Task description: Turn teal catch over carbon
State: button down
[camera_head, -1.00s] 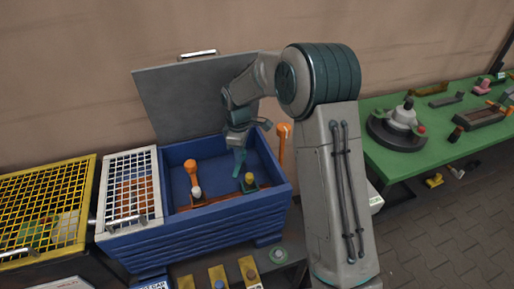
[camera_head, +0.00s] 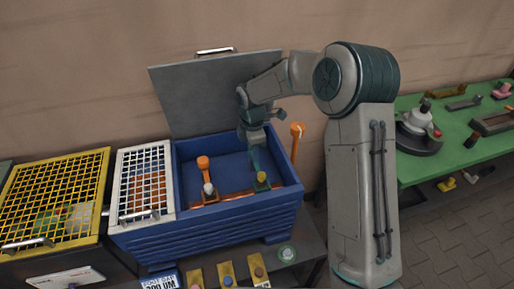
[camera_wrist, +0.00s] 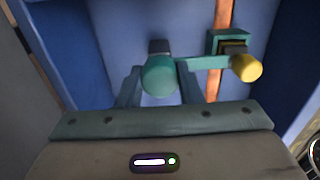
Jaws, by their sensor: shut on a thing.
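The teal catch (camera_head: 254,159) is inside the open blue box (camera_head: 215,221), by a yellow knob (camera_head: 262,178). In the wrist view its teal arm (camera_wrist: 203,63) runs from a square teal block beside the yellow knob (camera_wrist: 247,68) left to a round teal grip (camera_wrist: 159,76). My gripper (camera_head: 253,146) reaches down into the box. In the wrist view my gripper (camera_wrist: 159,88) is shut on the round grip. The reddish-brown carbon (camera_head: 234,195) is a strip along the box floor. It passes under the block in the wrist view (camera_wrist: 213,86), and the arm points off to one side.
An orange catch (camera_head: 203,164) with a white knob stands at the carbon's left end. An orange lever (camera_head: 297,132) rises at the box's right. The grey lid (camera_head: 205,98) stands open behind. White (camera_head: 123,190) and yellow (camera_head: 22,208) mesh-topped bins sit left.

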jog(key=shift+r, duration=0.1)
jog(key=c, duration=1)
grip_release()
notch_tip(320, 180, up, 12)
jog(key=shift+b, duration=0.4)
